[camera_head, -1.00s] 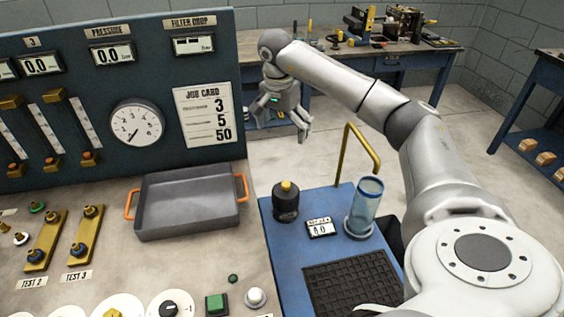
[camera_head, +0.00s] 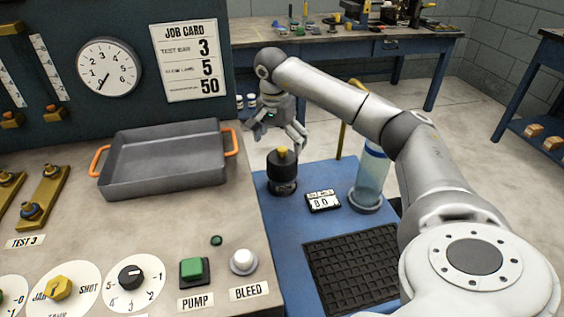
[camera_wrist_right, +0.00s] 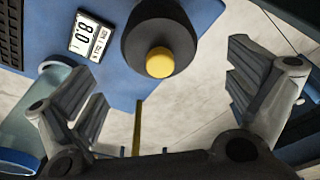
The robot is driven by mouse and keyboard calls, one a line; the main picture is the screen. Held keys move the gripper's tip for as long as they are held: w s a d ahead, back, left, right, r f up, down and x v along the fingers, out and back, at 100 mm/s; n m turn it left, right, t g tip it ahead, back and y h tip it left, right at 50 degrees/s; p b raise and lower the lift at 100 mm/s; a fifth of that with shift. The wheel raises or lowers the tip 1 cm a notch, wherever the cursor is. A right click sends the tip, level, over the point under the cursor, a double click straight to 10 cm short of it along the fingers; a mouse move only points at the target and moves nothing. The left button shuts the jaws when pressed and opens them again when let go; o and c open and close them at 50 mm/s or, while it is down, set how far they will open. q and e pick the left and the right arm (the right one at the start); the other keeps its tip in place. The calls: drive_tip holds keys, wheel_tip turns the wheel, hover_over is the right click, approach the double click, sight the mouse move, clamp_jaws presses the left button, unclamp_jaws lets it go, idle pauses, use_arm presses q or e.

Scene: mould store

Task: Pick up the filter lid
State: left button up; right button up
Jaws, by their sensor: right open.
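The filter lid (camera_head: 281,166) is a dark round cap with a yellow knob (camera_head: 282,152) on top. It sits on a short dark body on the blue surface, right of the tray. My right gripper (camera_head: 287,133) is open and empty, just above and behind the lid in the head view. In the right wrist view, the lid (camera_wrist_right: 141,38) and its yellow knob (camera_wrist_right: 160,62) show at top centre. The open fingers (camera_wrist_right: 168,95) stand to either side, apart from the lid. My left gripper is out of view.
A clear blue-tinted cylinder (camera_head: 371,176) and a small display (camera_head: 323,201) stand right of the lid. A brass-coloured bent rail (camera_head: 343,130) rises behind. A grey tray (camera_head: 165,182) with orange handles lies left. A black grid mat (camera_head: 354,270) lies in front.

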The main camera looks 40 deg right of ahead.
sight(283, 160)
drive_tip(key=f, duration=0.2)
drive_tip(key=d+f, duration=0.1)
drive_tip(key=f, duration=0.2)
drive_tip(key=f+b, duration=0.1)
drive_tip(key=f, duration=0.2)
drive_tip(key=shift+w+d, duration=0.15)
drive_tip(key=shift+d, duration=0.1)
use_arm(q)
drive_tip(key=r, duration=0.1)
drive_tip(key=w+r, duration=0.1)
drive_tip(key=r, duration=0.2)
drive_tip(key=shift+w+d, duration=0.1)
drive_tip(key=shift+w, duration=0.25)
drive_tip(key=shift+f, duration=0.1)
use_arm(e)
drive_tip(key=c, duration=1.1)
